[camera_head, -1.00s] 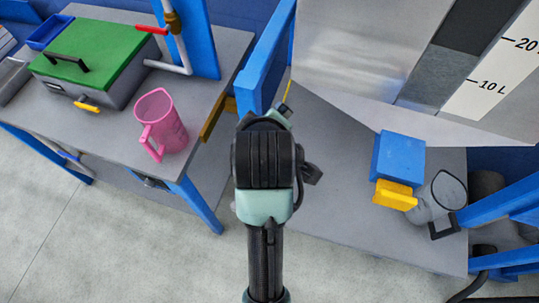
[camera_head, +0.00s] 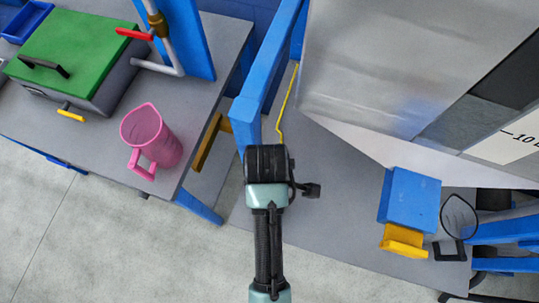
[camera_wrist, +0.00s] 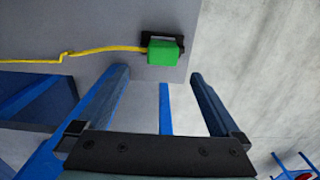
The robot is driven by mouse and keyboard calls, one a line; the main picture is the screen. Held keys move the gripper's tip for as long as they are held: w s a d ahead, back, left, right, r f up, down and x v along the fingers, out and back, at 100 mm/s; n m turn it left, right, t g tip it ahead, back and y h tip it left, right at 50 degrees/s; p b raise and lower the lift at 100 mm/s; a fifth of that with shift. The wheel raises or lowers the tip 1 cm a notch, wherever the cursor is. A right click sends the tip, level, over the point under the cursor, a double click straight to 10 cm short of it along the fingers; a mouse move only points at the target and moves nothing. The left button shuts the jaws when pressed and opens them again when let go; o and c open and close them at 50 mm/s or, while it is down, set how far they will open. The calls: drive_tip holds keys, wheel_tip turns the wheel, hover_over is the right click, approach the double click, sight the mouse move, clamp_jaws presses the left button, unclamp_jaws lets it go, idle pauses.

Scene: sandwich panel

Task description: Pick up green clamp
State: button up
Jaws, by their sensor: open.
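The green clamp (camera_wrist: 162,53) shows in the wrist view as a small green block with a black part behind it, lying close to the corner of a grey table top (camera_wrist: 232,1). A yellow cable (camera_wrist: 105,48) runs left from it. My gripper (camera_wrist: 158,74) is open and empty. The clamp shows beyond the gap between its two blue fingers, and I see no contact. In the head view my arm blocks the fingers and the clamp; only the yellow cable (camera_head: 283,105) shows beside a blue post.
A grey tank with a volume scale (camera_head: 385,70) stands at right. A blue box (camera_head: 410,198), a yellow part (camera_head: 403,240) and a clear jug (camera_head: 458,215) are near it. At left, a pink jug (camera_head: 152,135) and a green-lidded box (camera_head: 75,45) stand on another table.

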wheel_tip(320, 180, down, 4)
drive_tip(key=shift+s, duration=0.1)
drive_tip(key=f, duration=0.5)
drive_tip(key=shift+s+d, duration=0.2)
drive_tip(key=shift+c, duration=0.3)
clamp_jaws()
wheel_tip(320, 180, up, 10)
drive_tip(key=shift+r+p, duration=0.1)
drive_tip(key=shift+p, duration=0.2)
